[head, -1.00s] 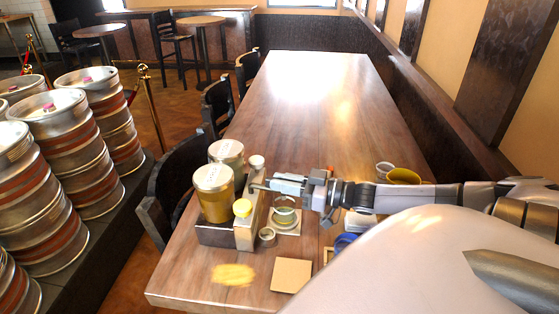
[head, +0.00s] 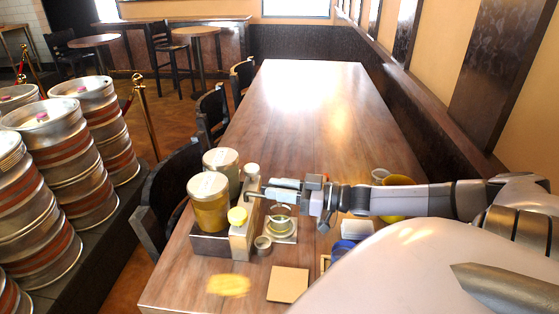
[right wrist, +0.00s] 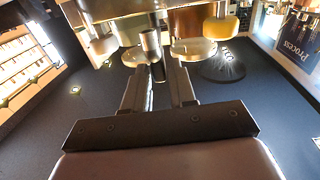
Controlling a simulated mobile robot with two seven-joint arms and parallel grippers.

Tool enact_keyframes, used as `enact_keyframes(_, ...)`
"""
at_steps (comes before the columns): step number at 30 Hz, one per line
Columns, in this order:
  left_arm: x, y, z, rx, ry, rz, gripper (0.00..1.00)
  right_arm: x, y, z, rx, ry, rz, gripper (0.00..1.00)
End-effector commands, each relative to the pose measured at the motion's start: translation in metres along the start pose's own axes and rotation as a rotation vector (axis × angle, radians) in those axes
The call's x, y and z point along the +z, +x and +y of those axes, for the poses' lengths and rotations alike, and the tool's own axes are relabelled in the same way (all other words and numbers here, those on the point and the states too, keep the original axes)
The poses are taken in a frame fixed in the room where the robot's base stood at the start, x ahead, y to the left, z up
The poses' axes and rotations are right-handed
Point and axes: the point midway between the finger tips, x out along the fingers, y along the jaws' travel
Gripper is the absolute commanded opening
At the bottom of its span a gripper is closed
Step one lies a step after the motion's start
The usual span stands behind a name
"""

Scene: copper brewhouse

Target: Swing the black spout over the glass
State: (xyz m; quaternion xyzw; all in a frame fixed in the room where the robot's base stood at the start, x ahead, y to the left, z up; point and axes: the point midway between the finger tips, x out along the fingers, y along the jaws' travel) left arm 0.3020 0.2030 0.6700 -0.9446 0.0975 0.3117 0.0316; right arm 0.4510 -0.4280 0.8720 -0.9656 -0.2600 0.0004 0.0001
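The black spout (right wrist: 158,71) shows in the right wrist view as a short dark piece between my right gripper's fingers, nearer the left one. My right gripper (right wrist: 165,68) is open, with a visible gap beside the spout. In the head view my right gripper (head: 268,190) reaches left to the pale block-shaped dispenser (head: 241,242); the spout is hard to separate from the fingers there. The glass (head: 281,226) stands on a pale square base just below the gripper, right of the dispenser. My left gripper is not in view.
Two lidded jars (head: 209,205) stand left of the dispenser. A small metal cup (head: 263,245), a tan square (head: 288,285) and a yellow patch (head: 229,285) lie in front. The far table (head: 310,110) is clear.

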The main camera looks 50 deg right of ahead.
Motion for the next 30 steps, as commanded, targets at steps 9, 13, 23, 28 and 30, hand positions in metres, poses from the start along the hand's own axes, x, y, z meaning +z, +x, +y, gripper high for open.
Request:
enact_keyframes(9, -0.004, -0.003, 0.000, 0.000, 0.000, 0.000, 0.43, 0.000, -0.013, 0.000, 0.001, 0.002, -0.003, 0.26)
enact_keyframes(13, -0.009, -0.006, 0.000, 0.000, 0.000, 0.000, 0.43, -0.001, -0.027, 0.000, 0.001, 0.001, -0.004, 0.26)
enact_keyframes(23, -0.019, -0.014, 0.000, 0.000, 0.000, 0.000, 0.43, -0.001, -0.062, 0.000, 0.001, 0.001, -0.002, 0.26)
enact_keyframes(28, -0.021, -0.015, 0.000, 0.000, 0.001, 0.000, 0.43, 0.000, -0.070, 0.000, 0.001, 0.000, 0.000, 0.26)
enact_keyframes(30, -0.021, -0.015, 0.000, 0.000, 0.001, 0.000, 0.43, 0.000, -0.072, 0.000, 0.000, 0.000, 0.000, 0.26)
